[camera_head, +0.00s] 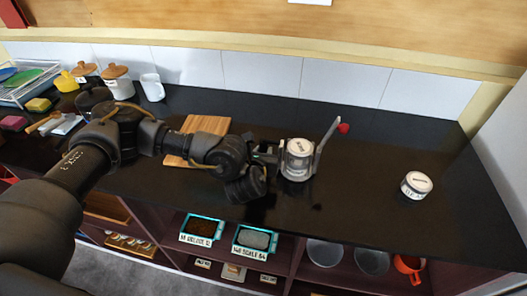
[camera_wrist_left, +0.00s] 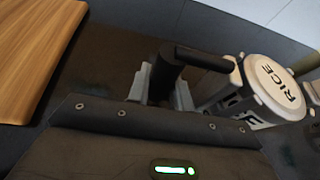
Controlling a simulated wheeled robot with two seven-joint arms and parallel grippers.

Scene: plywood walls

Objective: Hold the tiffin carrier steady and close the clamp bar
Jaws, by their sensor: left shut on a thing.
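The tiffin carrier (camera_head: 297,161) stands on the black counter, a pale metal body with a round lettered lid. In the left wrist view its lid (camera_wrist_left: 275,84) reads RICE. The clamp bar (camera_head: 327,136) stands raised and tilted at the carrier's right side, with a red knob (camera_head: 343,128) at its tip, clear of the lid. My left gripper (camera_head: 266,154) is at the carrier's left side. In the left wrist view its fingers are shut on the carrier's black side handle (camera_wrist_left: 168,72). My right gripper is in neither view.
A white lidded tin (camera_head: 416,186) stands to the right, with clear counter between. A wooden board (camera_head: 196,140) lies behind my left arm. Jars (camera_head: 117,82) and a white mug (camera_head: 152,88) stand back left. Shelves with trays (camera_head: 202,229) are below the front edge.

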